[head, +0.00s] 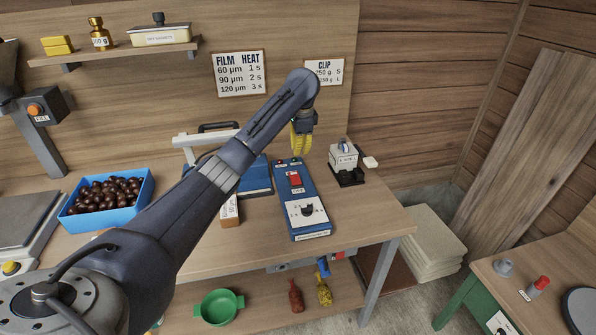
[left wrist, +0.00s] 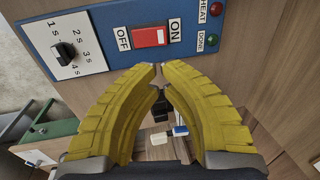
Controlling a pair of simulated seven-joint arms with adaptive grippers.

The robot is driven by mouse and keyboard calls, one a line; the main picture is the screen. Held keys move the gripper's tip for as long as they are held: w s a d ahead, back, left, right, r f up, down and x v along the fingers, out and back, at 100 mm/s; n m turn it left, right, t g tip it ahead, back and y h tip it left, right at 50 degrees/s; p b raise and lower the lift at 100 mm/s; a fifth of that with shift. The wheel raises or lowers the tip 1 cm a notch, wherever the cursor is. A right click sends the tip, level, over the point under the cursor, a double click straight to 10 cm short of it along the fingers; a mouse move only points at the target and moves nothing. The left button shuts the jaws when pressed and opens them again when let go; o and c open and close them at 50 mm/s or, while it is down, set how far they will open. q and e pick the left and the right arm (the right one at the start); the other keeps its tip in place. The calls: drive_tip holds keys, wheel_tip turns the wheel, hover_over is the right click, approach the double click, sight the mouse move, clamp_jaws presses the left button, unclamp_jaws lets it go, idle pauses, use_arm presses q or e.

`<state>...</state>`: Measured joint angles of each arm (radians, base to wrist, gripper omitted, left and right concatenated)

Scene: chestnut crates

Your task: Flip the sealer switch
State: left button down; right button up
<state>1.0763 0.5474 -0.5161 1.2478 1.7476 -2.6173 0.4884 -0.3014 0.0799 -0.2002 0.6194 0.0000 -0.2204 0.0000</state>
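The sealer switch is a red rocker (head: 295,180) on a long blue control box (head: 315,228) lying on the bench. In the left wrist view the rocker (left wrist: 149,37) sits between an OFF label and an ON label; I cannot tell which side is pressed. The box also has a black dial (left wrist: 65,52) marked in seconds, a red HEAT lamp (left wrist: 216,9) and a green DONE lamp (left wrist: 213,40). My left gripper (head: 301,155) hangs above the box's far end, apart from the switch. Its yellow fingers (left wrist: 160,67) are brought together at the tips, with nothing between them. My right gripper is out of view.
A white clip device (head: 345,160) stands on a black base right of the box. A blue crate of chestnuts (head: 112,218) stands left. A film and heat chart (head: 239,73) hangs on the wall. The bench right of the box is mostly clear.

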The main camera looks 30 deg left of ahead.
sight(298, 176)
use_arm(q)
drive_tip(key=f, duration=0.3)
drive_tip(key=a+f, duration=0.1)
drive_tip(key=f, duration=0.3)
drive_tip(key=w+f, duration=0.1)
drive_tip(key=f, duration=0.2)
drive_tip(key=shift+w+a+f, duration=0.1)
drive_tip(key=shift+a+f, duration=0.05)
drive_tip(key=shift+f, duration=0.05)
drive_tip(key=shift+f, duration=0.1)
drive_tip(key=shift+w+a+f, duration=0.2)
drive_tip(key=shift+a+f, duration=0.05)
drive_tip(key=shift+f, duration=0.4)
drive_tip(key=shift+s+d, duration=0.15)
drive_tip(key=shift+d, duration=0.05)
drive_tip(key=shift+s+d+r, duration=0.25)
drive_tip(key=shift+s+d, duration=0.1)
drive_tip(key=shift+r, duration=0.1)
